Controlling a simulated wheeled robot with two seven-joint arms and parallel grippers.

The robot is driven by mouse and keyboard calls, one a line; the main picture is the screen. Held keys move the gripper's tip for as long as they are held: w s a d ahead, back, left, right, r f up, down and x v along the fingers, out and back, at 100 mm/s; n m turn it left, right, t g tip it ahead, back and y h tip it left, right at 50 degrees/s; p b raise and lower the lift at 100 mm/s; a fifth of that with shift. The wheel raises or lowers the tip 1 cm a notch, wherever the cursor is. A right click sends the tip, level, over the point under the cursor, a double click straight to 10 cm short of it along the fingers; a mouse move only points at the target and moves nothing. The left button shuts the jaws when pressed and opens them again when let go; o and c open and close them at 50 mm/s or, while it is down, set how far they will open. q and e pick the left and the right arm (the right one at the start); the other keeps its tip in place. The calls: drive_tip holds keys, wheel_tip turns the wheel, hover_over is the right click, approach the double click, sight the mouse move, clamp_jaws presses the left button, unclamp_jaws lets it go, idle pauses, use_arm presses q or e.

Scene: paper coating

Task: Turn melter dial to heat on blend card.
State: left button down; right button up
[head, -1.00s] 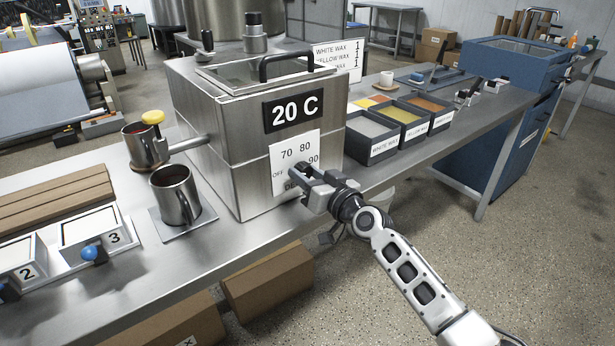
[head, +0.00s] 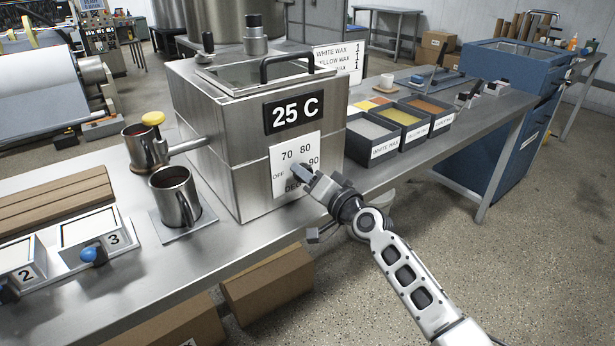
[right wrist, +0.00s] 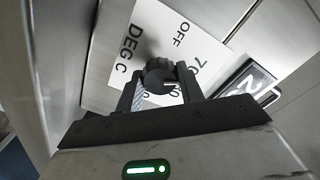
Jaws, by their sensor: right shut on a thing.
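The steel melter (head: 222,150) stands on the bench, with a black display (head: 293,111) reading 25 C. Its white dial plate (head: 283,152) shows OFF, 70, 80 and 90. My right gripper (head: 300,176) is at the plate. In the right wrist view the black dial (right wrist: 160,74) sits between the fingers of this gripper (right wrist: 160,88), which is shut on it. In the head view the gripper largely hides the dial, so its setting is unclear. The blend card (head: 338,60) behind the melter lists waxes with a 1 beside each; no heat value is readable. My left gripper is out of view.
Wax trays (head: 372,140) stand right of the melter. A steel mug (head: 175,195) and a valve with a yellow knob (head: 153,118) are at its left. Numbered boxes (head: 90,228) lie at the front left.

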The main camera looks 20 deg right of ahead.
idle(0.3)
drive_tip(key=o, duration=1)
drive_tip(key=shift+b+v, duration=0.35)
drive_tip(key=shift+v, duration=7.65)
drive_tip(key=s+a+f+n+g+h, duration=0.1)
drive_tip(key=s+a+f+n+g, duration=0.1)
drive_tip(key=s+f, duration=0.4)
drive_tip(key=s+a+f+n+g+h, duration=0.1)
drive_tip(key=s+a+f+n+g, duration=0.1)
drive_tip(key=s+f, duration=0.4)
drive_tip(key=s+a+f+n+g+h, duration=0.1)
drive_tip(key=s+a+f+n, duration=0.3)
drive_tip(key=f, duration=0.4)
drive_tip(key=shift+s+a+g, duration=0.3)
drive_tip(key=shift+s+g, duration=0.1)
drive_tip(key=shift+s, duration=0.2)
drive_tip(key=shift+s+a+g, duration=0.3)
drive_tip(key=shift+s+g, duration=0.1)
drive_tip(key=shift+s, duration=0.2)
